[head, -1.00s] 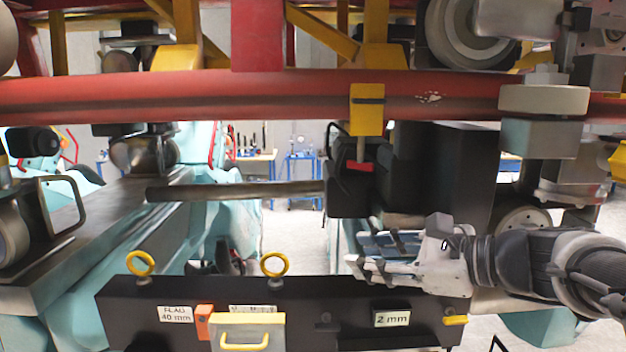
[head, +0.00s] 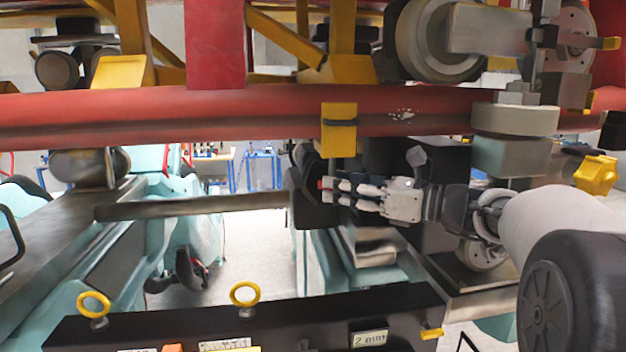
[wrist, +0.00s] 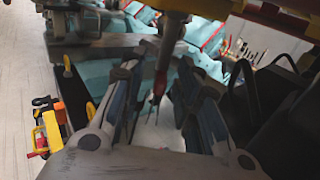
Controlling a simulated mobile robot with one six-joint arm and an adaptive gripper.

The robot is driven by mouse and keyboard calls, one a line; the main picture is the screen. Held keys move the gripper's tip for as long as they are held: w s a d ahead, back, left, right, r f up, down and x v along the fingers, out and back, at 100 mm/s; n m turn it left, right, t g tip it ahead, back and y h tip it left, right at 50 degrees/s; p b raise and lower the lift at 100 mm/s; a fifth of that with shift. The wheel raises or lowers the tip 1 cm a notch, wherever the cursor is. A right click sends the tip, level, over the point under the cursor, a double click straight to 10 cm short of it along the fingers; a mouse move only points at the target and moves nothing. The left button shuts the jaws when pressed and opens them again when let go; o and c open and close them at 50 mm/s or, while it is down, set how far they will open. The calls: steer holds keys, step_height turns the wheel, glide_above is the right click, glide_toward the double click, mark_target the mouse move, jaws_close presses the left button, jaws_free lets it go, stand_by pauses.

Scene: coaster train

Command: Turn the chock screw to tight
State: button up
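A thin upright rod (wrist: 172,35) with a red part (wrist: 161,82) below it shows between my fingers in the wrist view. I take this to be the chock screw; no label confirms it. In the head view, a bit of red (head: 321,184) shows at my fingertips, below the yellow bracket (head: 339,130) on the red rail and in front of a black block (head: 312,208). My gripper (head: 332,190) points left there, and its fingers mostly hide the screw. In the wrist view my gripper (wrist: 165,72) has its fingers apart, with gaps beside the red part.
The red rail (head: 240,112) crosses just above my gripper. A grey bar (head: 200,206) runs left from the black block. A black beam (head: 280,325) with yellow eyebolts lies below. A yellow knob (head: 596,174) and rollers are at the right.

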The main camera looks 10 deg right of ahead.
mark_target(318, 183)
steer(key=x, duration=0.6)
steer(key=shift+w+a+p, duration=0.15)
steer(key=shift+p, duration=0.2)
jaws_close()
